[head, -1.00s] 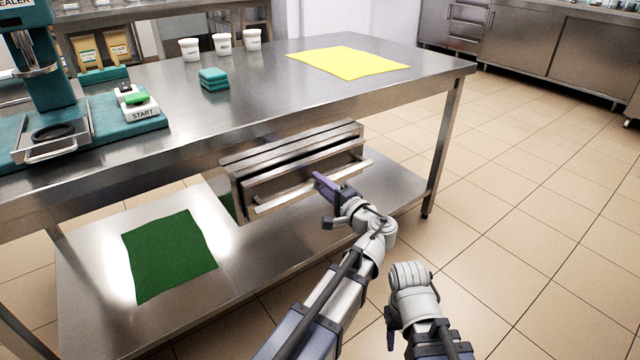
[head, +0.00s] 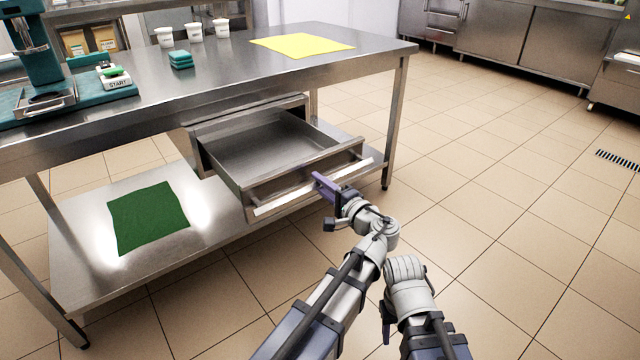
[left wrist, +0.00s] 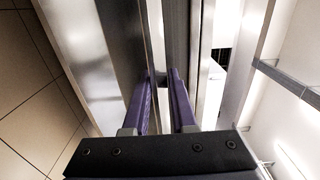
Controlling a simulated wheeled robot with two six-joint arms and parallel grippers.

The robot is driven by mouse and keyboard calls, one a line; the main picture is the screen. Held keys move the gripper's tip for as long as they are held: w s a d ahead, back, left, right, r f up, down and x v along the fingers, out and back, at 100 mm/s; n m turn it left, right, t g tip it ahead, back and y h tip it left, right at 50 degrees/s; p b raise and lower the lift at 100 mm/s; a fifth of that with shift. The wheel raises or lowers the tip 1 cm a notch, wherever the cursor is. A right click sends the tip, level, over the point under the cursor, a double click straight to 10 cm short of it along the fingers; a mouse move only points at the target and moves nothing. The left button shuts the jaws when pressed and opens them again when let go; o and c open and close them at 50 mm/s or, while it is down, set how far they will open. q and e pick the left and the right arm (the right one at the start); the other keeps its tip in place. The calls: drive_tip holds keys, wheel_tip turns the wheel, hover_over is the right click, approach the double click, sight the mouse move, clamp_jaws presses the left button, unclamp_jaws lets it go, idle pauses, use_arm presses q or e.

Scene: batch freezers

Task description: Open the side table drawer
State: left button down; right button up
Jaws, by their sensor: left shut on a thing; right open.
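The side table drawer (head: 262,154) is steel and stands pulled well out from under the table. Its empty inside shows in the head view. A long bar handle (head: 283,203) runs along its front. In the left wrist view the purple fingers (left wrist: 163,85) close on the handle bar. My right arm (head: 408,285) shows at the lower middle, but its gripper fingers are not clearly seen.
A green mat (head: 148,217) lies on the lower shelf. The tiled floor (head: 510,200) to the right is clear.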

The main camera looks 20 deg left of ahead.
use_arm(q)
drive_tip(key=shift+s+d, duration=0.15)
use_arm(e)
drive_tip(key=shift+s+d, duration=0.1)
drive_tip(key=shift+d, duration=0.05)
use_arm(q)
drive_tip(key=c, duration=0.7)
unclamp_jaws()
use_arm(e)
drive_tip(key=shift+d, duration=0.1)
